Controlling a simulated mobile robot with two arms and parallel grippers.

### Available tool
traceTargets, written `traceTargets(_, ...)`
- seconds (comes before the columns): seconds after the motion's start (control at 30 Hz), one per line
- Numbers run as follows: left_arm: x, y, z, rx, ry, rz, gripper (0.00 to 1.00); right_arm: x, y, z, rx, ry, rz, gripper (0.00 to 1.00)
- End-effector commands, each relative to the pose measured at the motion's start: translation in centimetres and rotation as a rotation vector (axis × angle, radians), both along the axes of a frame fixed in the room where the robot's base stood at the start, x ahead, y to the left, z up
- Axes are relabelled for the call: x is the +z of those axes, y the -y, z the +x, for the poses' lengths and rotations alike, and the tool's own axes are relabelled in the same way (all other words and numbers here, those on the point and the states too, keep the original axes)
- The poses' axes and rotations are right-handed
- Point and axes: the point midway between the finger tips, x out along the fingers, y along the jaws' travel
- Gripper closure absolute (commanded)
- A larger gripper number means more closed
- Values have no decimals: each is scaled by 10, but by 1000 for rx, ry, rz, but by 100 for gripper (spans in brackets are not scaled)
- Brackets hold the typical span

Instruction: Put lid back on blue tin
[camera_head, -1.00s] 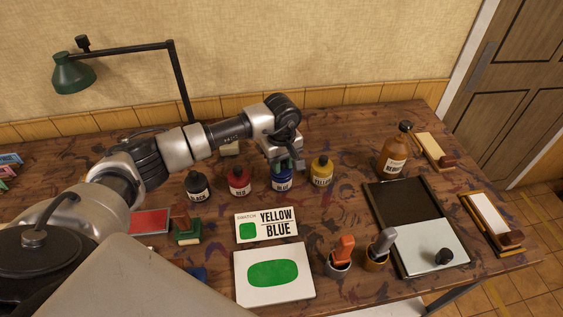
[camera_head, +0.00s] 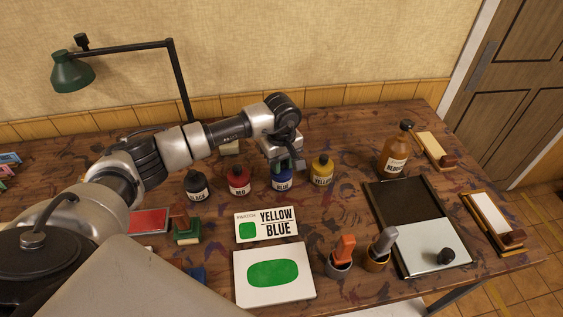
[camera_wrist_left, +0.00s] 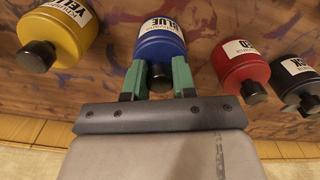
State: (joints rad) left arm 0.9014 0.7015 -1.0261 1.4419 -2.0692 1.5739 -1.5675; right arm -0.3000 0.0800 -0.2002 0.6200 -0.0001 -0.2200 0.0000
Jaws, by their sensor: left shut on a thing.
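The blue tin (camera_head: 282,184) stands upright on the table, between the red and yellow tins, with its BLUE label facing the front. It also shows in the left wrist view (camera_wrist_left: 160,46). My left gripper (camera_head: 284,164) is right over its top. In the left wrist view its green fingers (camera_wrist_left: 159,82) are on both sides of the tin's black lid (camera_wrist_left: 160,78), shut on it. The lid is at the tin's neck; whether it is fully seated cannot be told. My right gripper is not in view.
Close by stand the black tin (camera_head: 196,187), red tin (camera_head: 239,182) and yellow tin (camera_head: 321,171), all capped. In front lie a YELLOW BLUE card (camera_head: 267,224) and a white sheet with a green patch (camera_head: 273,273). A brown bottle (camera_head: 394,155) stands at right.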

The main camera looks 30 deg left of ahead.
Motion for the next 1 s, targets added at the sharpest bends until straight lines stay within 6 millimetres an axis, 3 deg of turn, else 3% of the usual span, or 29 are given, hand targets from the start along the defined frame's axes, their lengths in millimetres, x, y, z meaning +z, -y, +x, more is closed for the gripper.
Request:
traceTargets(0.87,0,0,0,0,0,0,96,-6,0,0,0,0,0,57)
traceTargets(0.9,0,0,0,0,0,0,72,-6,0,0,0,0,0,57)
traceTargets(1.0,0,0,0,0,0,0,57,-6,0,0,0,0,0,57)
